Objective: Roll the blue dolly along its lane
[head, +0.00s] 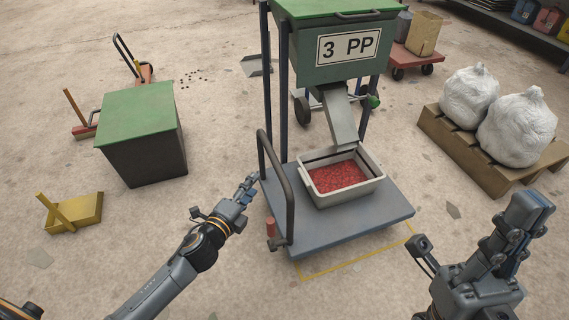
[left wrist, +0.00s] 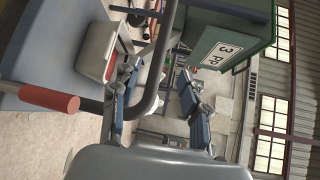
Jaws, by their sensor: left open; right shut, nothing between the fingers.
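The blue dolly (head: 385,221) stands under a green hopper, with a grey bin (head: 364,189) of red pellets on its deck. Its dark hoop handle (head: 284,190) rises at its left end, with a red grip (head: 271,228) low on it. My left gripper (head: 246,188) is open just left of the handle. In the left wrist view the handle bar (left wrist: 152,88) shows between the open fingers (left wrist: 157,75); I cannot tell whether it touches them. The red grip (left wrist: 48,98) is left of them. My right gripper (head: 527,214) is shut and empty, at the right, away from the dolly.
The hopper (head: 334,55) marked 3 PP has a chute (head: 340,118) over the bin. A yellow floor line (head: 355,263) runs along the dolly's front. A pallet with white sacks (head: 515,127) stands right; a green-topped box (head: 142,133) and yellow dustpan (head: 75,213) stand left.

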